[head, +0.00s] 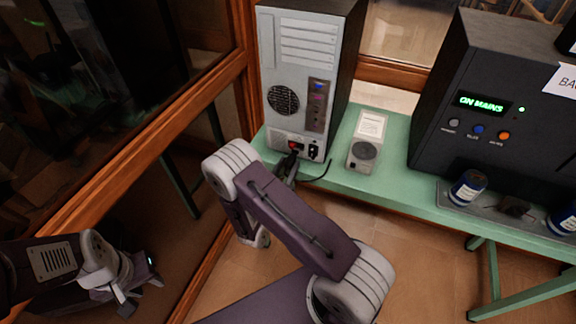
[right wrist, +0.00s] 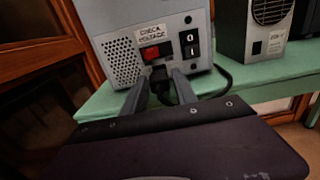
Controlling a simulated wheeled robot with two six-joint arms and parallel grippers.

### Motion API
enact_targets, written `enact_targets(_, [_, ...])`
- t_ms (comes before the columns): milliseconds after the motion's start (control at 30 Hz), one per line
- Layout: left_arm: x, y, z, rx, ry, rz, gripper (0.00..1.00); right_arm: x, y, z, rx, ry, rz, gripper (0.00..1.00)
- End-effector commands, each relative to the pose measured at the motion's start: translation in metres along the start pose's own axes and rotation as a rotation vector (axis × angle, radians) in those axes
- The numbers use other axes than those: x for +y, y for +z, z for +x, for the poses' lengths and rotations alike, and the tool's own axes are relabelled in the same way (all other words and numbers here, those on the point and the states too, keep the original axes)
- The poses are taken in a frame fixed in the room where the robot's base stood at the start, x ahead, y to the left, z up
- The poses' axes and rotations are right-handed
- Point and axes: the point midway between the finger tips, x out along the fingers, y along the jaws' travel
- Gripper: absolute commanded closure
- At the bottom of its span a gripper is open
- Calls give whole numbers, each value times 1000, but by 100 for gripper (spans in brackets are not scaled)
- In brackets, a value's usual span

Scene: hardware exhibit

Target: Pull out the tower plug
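The grey computer tower (head: 268,110) stands at the back left of the green bench, its rear panel facing me. The black plug (right wrist: 159,84) is at the tower's lower socket, below a red switch and a "CHECK VOLTAGE" label; its cable runs off to the right. My right gripper (right wrist: 161,77) has one finger on each side of the plug. Whether the fingers press on it is too small to tell. In the head view my right gripper (head: 290,165) is at the foot of the tower. My left gripper (head: 142,297) is low at left, fingers apart, empty and away from the bench.
A wood-framed glass pane (head: 215,60) is left.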

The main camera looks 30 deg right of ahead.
Motion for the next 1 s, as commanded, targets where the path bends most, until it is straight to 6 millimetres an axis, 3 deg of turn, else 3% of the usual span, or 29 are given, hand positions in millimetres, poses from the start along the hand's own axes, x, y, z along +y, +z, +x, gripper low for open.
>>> enact_targets(367, [0, 0, 0, 0, 0, 0, 64, 1, 0, -3, -1, 3, 0, 55])
enact_targets(800, [0, 0, 3, 0, 0, 0, 64, 2, 0, -82, -2, 5, 0, 55])
enact_targets(1000, [0, 0, 3, 0, 0, 0, 64, 0, 0, -92, -1, 0, 0, 55])
